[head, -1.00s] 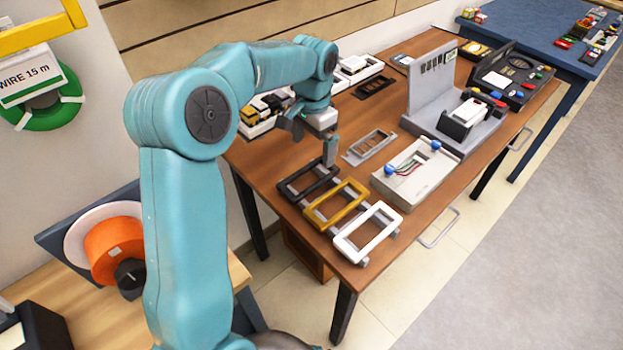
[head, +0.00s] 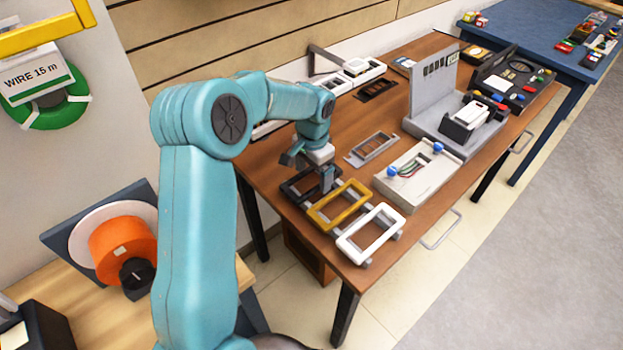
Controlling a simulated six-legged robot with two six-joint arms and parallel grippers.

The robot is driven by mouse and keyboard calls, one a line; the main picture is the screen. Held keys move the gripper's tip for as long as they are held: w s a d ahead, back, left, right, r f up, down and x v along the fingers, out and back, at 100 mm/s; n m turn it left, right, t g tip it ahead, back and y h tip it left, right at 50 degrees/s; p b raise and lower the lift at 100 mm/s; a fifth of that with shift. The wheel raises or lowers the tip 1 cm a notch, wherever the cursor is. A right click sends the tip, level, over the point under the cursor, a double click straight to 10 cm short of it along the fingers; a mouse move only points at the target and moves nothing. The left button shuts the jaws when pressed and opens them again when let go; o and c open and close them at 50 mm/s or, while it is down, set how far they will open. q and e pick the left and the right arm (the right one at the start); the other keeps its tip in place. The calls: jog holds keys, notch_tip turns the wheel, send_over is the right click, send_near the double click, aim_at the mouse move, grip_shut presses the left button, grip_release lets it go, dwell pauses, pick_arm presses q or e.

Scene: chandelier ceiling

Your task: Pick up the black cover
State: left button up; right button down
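The black cover (head: 290,190) is a dark rectangular frame. It is the farthest of three frames lying in a row at the near left part of the wooden table. A yellow frame (head: 318,217) and a white frame (head: 349,247) lie beside it. My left gripper (head: 310,171) is over the black cover with its fingers apart, pointing down. One finger is near the far side and the other overlaps the cover's right part in the picture. I cannot tell whether either finger touches it. The gripper hides part of the cover. My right gripper is not in view.
A grey frame (head: 372,149) lies behind. A light box with blue knobs (head: 420,178) stands to the right, near a grey upright stand (head: 434,92). White frames (head: 362,70) lie at the back. A blue table (head: 535,42) stands beyond. The grey floor at right is clear.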

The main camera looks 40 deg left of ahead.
pick_arm(q)
jog(key=c, duration=0.7)
notch_tip(320, 180, up, 20)
jog(key=shift+p, duration=1)
